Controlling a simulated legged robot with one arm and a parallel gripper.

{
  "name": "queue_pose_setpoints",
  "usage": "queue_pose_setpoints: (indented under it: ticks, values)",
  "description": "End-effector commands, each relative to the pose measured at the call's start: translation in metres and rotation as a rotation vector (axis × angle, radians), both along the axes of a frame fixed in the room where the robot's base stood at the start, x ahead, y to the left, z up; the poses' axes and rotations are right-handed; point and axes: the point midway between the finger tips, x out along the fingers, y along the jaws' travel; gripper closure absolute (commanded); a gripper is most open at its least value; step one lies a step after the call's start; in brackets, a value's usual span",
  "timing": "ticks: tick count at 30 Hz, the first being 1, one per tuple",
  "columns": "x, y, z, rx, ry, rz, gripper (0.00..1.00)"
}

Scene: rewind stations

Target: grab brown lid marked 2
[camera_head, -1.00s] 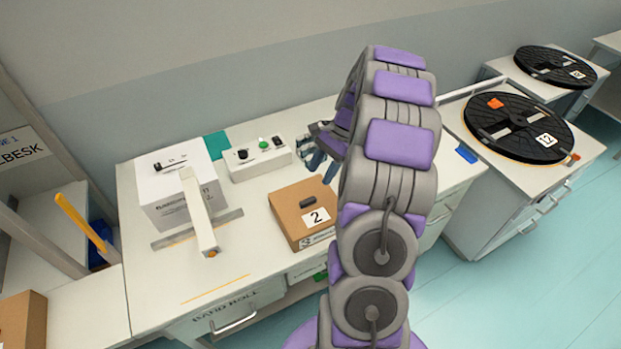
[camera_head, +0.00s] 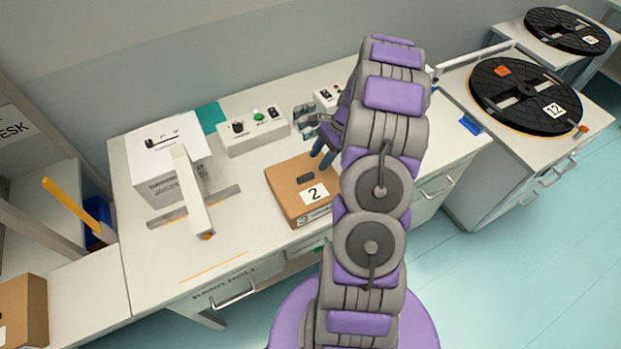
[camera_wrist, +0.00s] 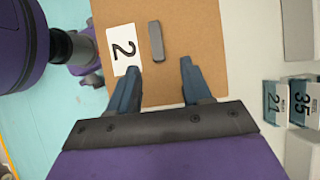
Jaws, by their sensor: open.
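The brown lid (camera_head: 293,175) marked 2 sits on a box on the white bench in the head view. It carries a white label with a 2 and a small dark handle (camera_head: 307,178). In the wrist view the brown lid (camera_wrist: 195,25) lies beyond my fingertips, with the dark handle (camera_wrist: 156,41) ahead of the gap between them and the label left of it. My gripper (camera_wrist: 160,78) is open and empty, and the handle is not between its fingers. In the head view my gripper (camera_head: 322,158) is above the lid's right side, and my arm hides part of that side.
A white box (camera_head: 165,160) and a white pivoting arm (camera_head: 192,195) stand left of the lid. A control box (camera_head: 252,132) with a green button is behind it. Black reels (camera_head: 525,97) lie on the right-hand cabinets. The bench front left of the lid is clear.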

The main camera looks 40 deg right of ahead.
Motion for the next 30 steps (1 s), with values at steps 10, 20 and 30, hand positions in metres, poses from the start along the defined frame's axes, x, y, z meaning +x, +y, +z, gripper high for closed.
queue_pose_setpoints:
  ticks: [10,20,30]
  values:
    - [0.003,0.013,-0.019,-0.005,0.001,0.002,0.51]
    - [0.008,0.022,-0.059,0.007,0.002,0.003,0.51]
    - [0.009,0.030,-0.057,-0.007,0.002,0.004,0.64]
